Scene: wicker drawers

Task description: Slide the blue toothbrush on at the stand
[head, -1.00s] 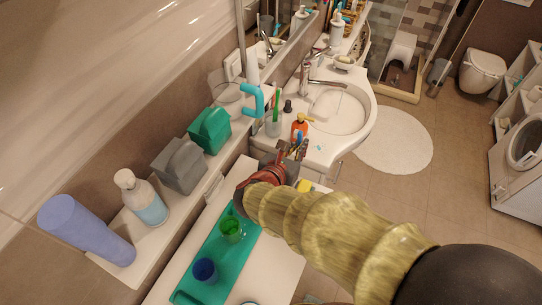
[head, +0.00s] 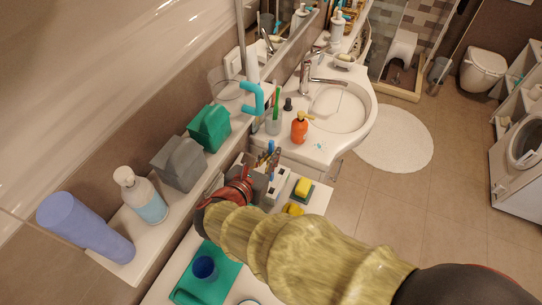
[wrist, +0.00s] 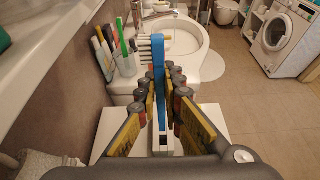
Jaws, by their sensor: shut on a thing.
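My gripper (wrist: 163,97) is shut on the blue toothbrush (wrist: 158,75), which it holds upright. The bristles (wrist: 145,48) point left in the wrist view. The brush head also shows above the jaws in the head view (head: 270,147). A white stand (wrist: 164,151) with dark square openings is below the jaws in the wrist view. The toothbrush's lower end lines up with it there, but I cannot tell whether it is inside an opening. In the head view the stand (head: 277,186) is just right of my gripper (head: 268,164), partly hidden.
A cup (head: 273,127) with a green toothbrush (head: 276,103) and an orange soap bottle (head: 299,128) stand by the sink (head: 345,112). A yellow sponge (head: 303,186) lies right of the stand. A green tray (head: 205,287) with a blue cup (head: 205,268) is at the front left.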

